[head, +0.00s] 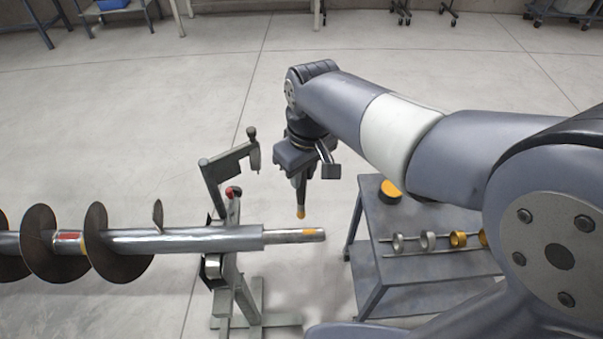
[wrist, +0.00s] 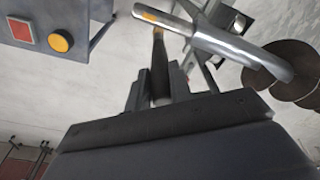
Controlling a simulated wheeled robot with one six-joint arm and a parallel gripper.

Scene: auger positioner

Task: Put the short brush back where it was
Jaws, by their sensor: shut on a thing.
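My gripper (head: 302,172) is shut on a slim dark tool with an orange tip, which I take to be the short brush (head: 300,205). I cannot tell where the brush was before.
A grey stand (head: 232,270) with a raised clamp arm (head: 228,162) holds the shaft. A small grey table (head: 375,225) at the right bears an orange-topped round thing (head: 391,190) and several rings on rods (head: 428,240). Open floor lies behind.

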